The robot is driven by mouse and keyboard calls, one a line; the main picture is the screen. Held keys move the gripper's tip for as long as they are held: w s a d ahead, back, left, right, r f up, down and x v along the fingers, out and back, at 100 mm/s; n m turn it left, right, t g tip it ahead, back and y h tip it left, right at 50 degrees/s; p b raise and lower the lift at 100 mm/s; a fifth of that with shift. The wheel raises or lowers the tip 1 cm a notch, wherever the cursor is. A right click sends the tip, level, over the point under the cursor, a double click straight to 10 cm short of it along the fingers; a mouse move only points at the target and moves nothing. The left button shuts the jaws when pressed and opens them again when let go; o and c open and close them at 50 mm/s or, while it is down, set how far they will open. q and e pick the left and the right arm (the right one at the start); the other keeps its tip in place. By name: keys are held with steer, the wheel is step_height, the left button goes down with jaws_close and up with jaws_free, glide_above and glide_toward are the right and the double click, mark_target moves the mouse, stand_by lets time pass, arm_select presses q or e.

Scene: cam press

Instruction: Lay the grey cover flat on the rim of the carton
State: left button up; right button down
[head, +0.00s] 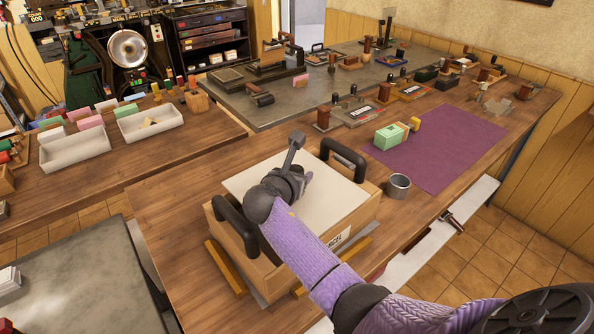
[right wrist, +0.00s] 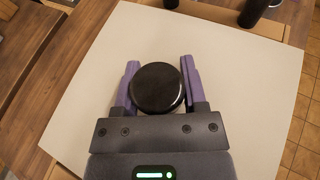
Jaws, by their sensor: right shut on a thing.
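The grey cover (head: 335,205) is a pale square plate over the top of the wooden carton (head: 343,238), between its two black handles. In the right wrist view the cover (right wrist: 90,95) fills most of the picture, with a round black knob (right wrist: 157,88) in its middle. My right gripper (head: 302,178) is shut on that knob, a purple finger on each side. The cover looks roughly level and spans most of the opening. My arm hides part of its near side, and I cannot tell whether it touches the rim. My left gripper is not in view.
The carton's black handles (head: 344,158) rise above the cover on both sides. A metal cup (head: 398,186) stands right of the carton, near a purple mat (head: 450,150) with a green box (head: 389,137). White trays (head: 75,149) stand on the left bench.

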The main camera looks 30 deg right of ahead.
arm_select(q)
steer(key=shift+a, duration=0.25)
arm_select(e)
steer(key=shift+p, duration=0.3)
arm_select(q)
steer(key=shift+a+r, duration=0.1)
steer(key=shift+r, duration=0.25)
arm_select(e)
steer(key=shift+f, duration=0.1)
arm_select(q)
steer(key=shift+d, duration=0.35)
arm_select(e)
steer(key=shift+f, duration=0.15)
steer(key=shift+f, duration=0.35)
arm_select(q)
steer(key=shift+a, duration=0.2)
